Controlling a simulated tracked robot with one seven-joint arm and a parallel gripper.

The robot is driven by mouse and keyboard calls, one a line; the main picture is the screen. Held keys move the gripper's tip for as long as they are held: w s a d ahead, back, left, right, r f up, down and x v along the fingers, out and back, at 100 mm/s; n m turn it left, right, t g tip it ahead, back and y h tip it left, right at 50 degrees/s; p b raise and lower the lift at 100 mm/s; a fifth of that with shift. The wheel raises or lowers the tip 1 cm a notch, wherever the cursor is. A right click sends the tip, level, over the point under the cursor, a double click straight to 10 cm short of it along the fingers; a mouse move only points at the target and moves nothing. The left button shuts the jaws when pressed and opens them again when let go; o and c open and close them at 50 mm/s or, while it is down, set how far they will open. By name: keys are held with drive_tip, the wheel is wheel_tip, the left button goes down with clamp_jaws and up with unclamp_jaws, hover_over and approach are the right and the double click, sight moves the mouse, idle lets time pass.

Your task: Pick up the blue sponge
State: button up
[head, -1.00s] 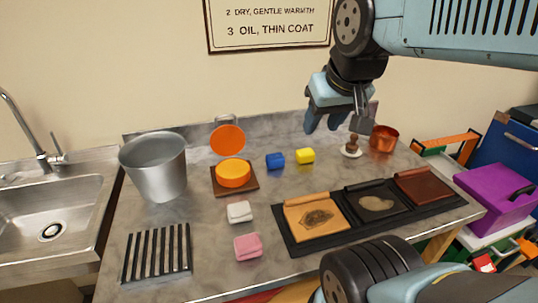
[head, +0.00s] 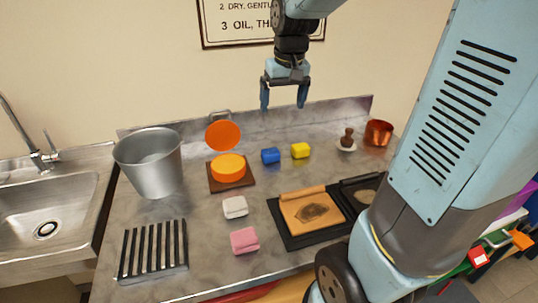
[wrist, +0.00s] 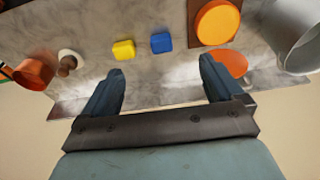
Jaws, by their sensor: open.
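The blue sponge (head: 271,156) is a small block on the grey counter, just left of a yellow sponge (head: 300,151). In the wrist view the blue sponge (wrist: 161,43) lies beyond the fingertips, roughly midway between them, with the yellow sponge (wrist: 123,50) to its left. My gripper (head: 285,104) is open and empty, pointing down in the air above the back of the counter. It also shows in the wrist view (wrist: 162,66) with its two fingers wide apart. It is apart from the blue sponge.
An orange tin with its lid up (head: 228,168) stands left of the blue sponge. A metal bucket (head: 150,165), a slatted rack (head: 153,250), a white sponge (head: 235,207) and a pink sponge (head: 244,241) are around. A copper pot (head: 378,133) stands far right. A low backsplash edges the counter.

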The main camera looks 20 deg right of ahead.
drive_tip(key=g, duration=0.2)
hover_over(270, 150)
wheel_tip(270, 150, down, 9)
drive_tip(key=f, duration=0.9)
drive_tip(key=shift+s+a, duration=0.15)
drive_tip(key=shift+s, duration=0.2)
drive_tip(key=shift+w+d+f, duration=0.1)
drive_tip(key=shift+f, duration=1.25)
drive_tip(key=shift+w+d+f, duration=0.1)
drive_tip(key=shift+f, duration=1.2)
drive_tip(key=c, duration=1.1)
drive_tip(key=shift+r, duration=0.1)
